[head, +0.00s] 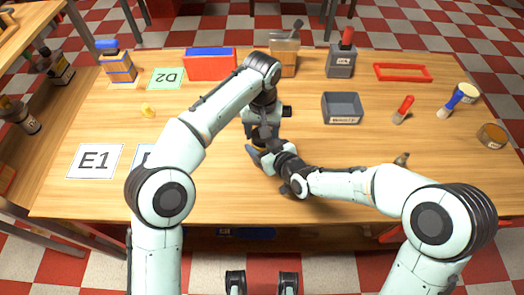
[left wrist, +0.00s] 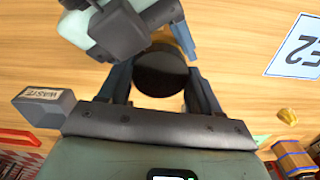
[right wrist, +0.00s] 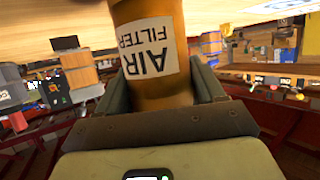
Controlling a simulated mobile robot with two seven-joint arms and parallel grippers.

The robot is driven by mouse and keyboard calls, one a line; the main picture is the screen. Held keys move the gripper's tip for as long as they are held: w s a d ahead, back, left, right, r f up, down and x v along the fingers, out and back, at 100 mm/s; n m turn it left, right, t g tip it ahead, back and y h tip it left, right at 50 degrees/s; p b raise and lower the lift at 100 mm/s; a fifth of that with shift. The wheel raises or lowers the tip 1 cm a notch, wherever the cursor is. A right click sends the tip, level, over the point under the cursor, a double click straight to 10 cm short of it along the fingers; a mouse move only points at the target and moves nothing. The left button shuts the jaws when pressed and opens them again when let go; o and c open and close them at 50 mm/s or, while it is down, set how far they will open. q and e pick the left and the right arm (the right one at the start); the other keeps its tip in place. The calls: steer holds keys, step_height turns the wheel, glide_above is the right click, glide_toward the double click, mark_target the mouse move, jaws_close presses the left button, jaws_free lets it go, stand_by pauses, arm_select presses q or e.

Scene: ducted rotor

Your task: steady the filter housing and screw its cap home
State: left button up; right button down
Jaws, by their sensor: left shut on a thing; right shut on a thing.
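The filter housing (right wrist: 155,85) is an orange-brown cylinder with a white "AIR FILTER" label in the right wrist view. My right gripper (right wrist: 162,92) is shut on its sides. The cap (left wrist: 160,74) is a round black disc in the left wrist view, between the fingers of my left gripper (left wrist: 158,84), which is shut on it from above. A bit of the orange housing (left wrist: 184,38) shows beyond the cap. Whether the cap sits fully down on the housing cannot be told. In the head view both grippers meet mid-table and mostly hide the housing and cap.
A grey bin (head: 342,108) stands right of the grippers. A red-and-blue box (head: 211,64), a wooden holder (head: 284,65) and a red frame (head: 403,72) line the back. Red-handled (head: 403,109) and blue-handled (head: 458,98) tools lie right. Card E1 (head: 94,161) lies front left.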

arm_select(q)
steer(key=o, duration=1.2)
steer(key=shift+r, duration=2.3)
steer(key=shift+c, duration=0.6)
step_height(320, 180, up, 2)
steer(key=n, duration=0.3)
steer(key=shift+d+r+n, duration=0.1)
steer(key=shift+n, duration=0.2)
steer(key=shift+r+n, duration=0.6)
steer(key=shift+n, duration=0.5)
steer(key=shift+f, duration=0.1)
steer(key=shift+f, duration=3.95)
